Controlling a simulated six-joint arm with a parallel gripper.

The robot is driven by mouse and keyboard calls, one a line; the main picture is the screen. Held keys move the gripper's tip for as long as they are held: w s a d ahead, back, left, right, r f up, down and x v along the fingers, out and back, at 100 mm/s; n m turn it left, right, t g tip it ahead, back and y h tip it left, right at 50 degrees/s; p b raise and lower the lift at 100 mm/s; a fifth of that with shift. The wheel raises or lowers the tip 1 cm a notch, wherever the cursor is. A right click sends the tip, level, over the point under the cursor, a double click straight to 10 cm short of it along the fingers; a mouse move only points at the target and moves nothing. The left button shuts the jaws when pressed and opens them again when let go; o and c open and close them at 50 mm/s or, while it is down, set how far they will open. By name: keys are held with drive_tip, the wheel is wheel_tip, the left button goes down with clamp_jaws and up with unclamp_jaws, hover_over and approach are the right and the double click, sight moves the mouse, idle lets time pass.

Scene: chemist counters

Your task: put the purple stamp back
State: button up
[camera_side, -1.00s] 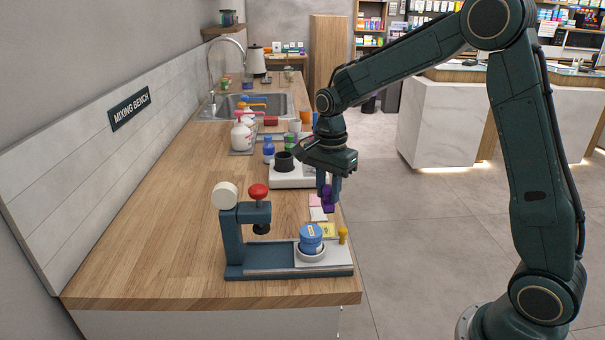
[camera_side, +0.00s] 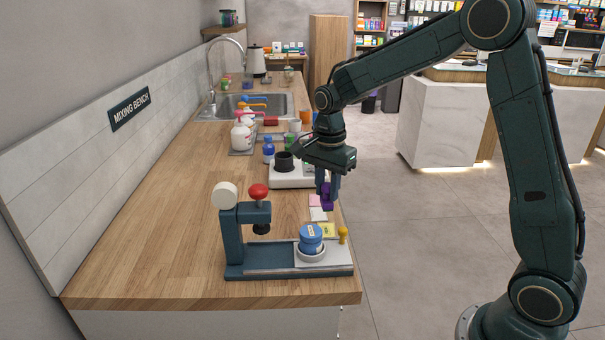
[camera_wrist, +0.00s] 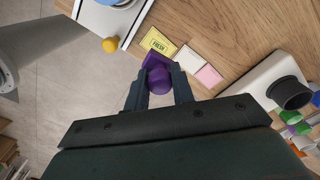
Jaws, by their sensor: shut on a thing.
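The purple stamp (camera_side: 327,198) is between the fingers of my gripper (camera_side: 327,186), which is shut on it. In the side view it hangs at the bench's right edge, near the pink and white pads. In the wrist view the purple stamp (camera_wrist: 158,76) shows between the two dark fingertips of my gripper (camera_wrist: 158,84), close to the yellow card marked "FRESH" (camera_wrist: 158,43). I cannot tell whether its bottom touches anything.
A dark press (camera_side: 233,240) with a red knob stands at the front of the bench. A blue jar (camera_side: 311,236) sits in its white ring. A white device (camera_side: 290,178) with a black cup stands behind. The bench's left part (camera_side: 150,240) is clear.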

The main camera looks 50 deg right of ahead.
drive_tip(key=w+a+r, duration=0.3)
drive_tip(key=w+r, duration=0.8)
drive_tip(key=r, duration=0.2)
drive_tip(key=shift+w+a+m, duration=0.25)
drive_tip(key=shift+w+m, duration=0.05)
drive_tip(key=shift+m, duration=0.1)
drive_tip(key=shift+f, duration=0.1)
wheel_tip(320, 180, down, 20)
drive_tip(key=shift+r, duration=0.1)
idle(0.8)
drive_tip(key=shift+f, duration=0.2)
drive_tip(key=o, duration=0.8)
drive_tip(key=shift+r, duration=0.1)
